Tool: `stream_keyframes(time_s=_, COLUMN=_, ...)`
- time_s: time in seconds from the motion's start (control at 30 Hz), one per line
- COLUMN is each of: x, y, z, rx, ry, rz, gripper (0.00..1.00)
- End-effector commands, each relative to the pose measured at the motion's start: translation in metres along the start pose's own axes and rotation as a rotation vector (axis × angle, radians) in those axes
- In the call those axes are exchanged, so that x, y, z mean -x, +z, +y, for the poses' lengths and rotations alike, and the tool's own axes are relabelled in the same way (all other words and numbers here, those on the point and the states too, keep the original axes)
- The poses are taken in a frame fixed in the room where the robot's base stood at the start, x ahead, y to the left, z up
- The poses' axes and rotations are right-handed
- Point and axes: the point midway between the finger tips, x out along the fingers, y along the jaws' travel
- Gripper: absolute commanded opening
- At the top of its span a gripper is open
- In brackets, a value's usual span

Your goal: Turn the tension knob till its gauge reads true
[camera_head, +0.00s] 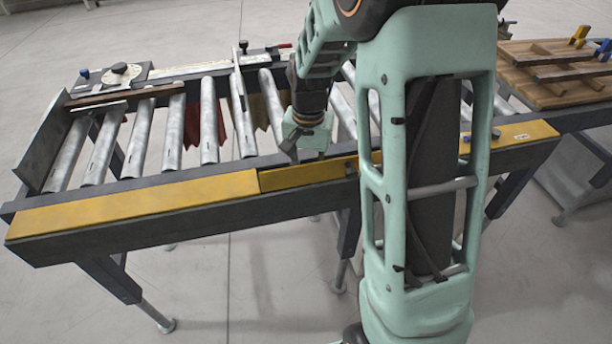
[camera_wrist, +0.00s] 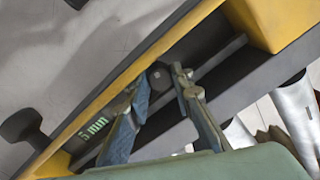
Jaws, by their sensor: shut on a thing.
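In the wrist view my gripper (camera_wrist: 162,82) reaches into a recess in the yellow rail, its two fingers either side of a small dark knob (camera_wrist: 160,74). It is shut on this knob, which is partly hidden by the fingers. A green readout (camera_wrist: 93,128) marked "5 mm" is on the dark inner face left of the fingers. In the head view my gripper (camera_head: 293,156) is low at the conveyor's near yellow rail (camera_head: 140,207); its fingertips are hard to make out and the knob is not visible there. I cannot tell a gauge needle or mark.
Another black knob (camera_wrist: 22,125) sticks out from the rail in the wrist view. Metal rollers (camera_head: 172,132) lie behind the rail. A pale round disc (camera_head: 120,72) with a dark piece sits at the far left. Wooden boards (camera_head: 555,75) lie at the right.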

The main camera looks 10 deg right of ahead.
Motion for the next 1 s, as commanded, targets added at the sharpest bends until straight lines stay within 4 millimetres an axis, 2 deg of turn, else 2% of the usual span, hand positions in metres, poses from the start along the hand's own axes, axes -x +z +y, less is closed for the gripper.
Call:
stream_keyframes(time_s=0.37, x=0.0003, y=-0.0008, z=0.0000, rx=0.117, ry=-0.001, rz=-0.002, gripper=0.00)
stream_keyframes(time_s=1.0, x=0.0010, y=-0.0016, z=-0.0003, rx=0.693, ry=0.000, rz=-0.017, gripper=0.00)
